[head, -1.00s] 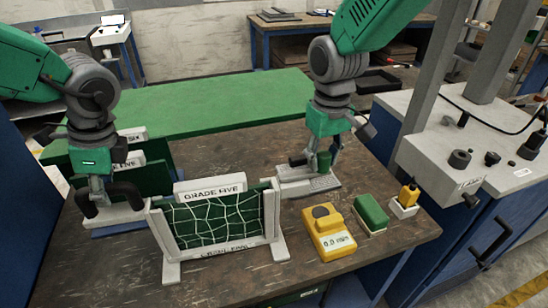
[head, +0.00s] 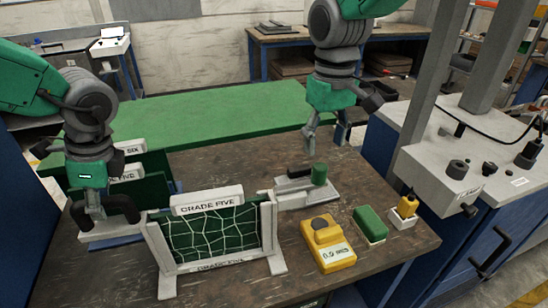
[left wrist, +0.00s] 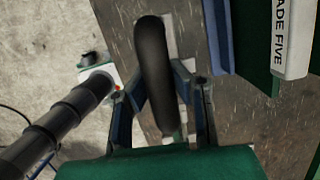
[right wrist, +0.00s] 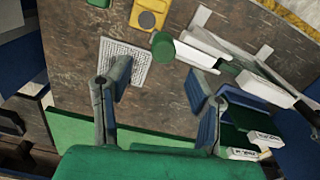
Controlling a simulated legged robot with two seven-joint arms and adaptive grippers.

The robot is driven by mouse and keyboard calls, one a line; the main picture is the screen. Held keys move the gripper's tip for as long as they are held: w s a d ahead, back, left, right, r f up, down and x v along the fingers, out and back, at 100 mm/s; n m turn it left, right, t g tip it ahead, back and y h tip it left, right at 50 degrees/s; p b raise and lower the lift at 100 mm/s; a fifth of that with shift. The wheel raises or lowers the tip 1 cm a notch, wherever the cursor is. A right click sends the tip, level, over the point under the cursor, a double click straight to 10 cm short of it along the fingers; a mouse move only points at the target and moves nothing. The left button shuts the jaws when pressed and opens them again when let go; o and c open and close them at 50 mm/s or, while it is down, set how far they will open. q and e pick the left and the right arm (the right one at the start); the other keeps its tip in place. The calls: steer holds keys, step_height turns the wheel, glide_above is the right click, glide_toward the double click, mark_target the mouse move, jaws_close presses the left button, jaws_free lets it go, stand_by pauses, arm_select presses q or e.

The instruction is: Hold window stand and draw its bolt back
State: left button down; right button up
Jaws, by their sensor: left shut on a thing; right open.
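My left gripper (head: 97,208) is shut on a black arched handle (head: 122,207) on a pale base (head: 112,231). In the left wrist view the handle (left wrist: 157,75) runs between its fingers. The white frame (head: 270,228) with a cracked green pane (head: 213,234) and a GRADE FIVE label stands upright to the right of it. A green knob (head: 319,174) stands on a pale plate (head: 305,197) beside a black bar. I cannot tell whether this plate joins the handle's base. My right gripper (head: 326,138) is open and empty above the knob, also in the right wrist view (right wrist: 160,88).
A yellow meter (head: 328,243), a green block (head: 370,224) and a small yellow tool in a white holder (head: 404,212) stand on the right of the table. Green panels with labels stand behind the handle. A grey machine (head: 450,165) stands at the right.

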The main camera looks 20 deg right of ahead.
steer(key=shift+r, duration=2.25)
arm_select(q)
steer(key=c, duration=1.4)
jaws_free()
steer(key=shift+c, duration=0.2)
arm_select(e)
steer(key=shift+d, duration=0.1)
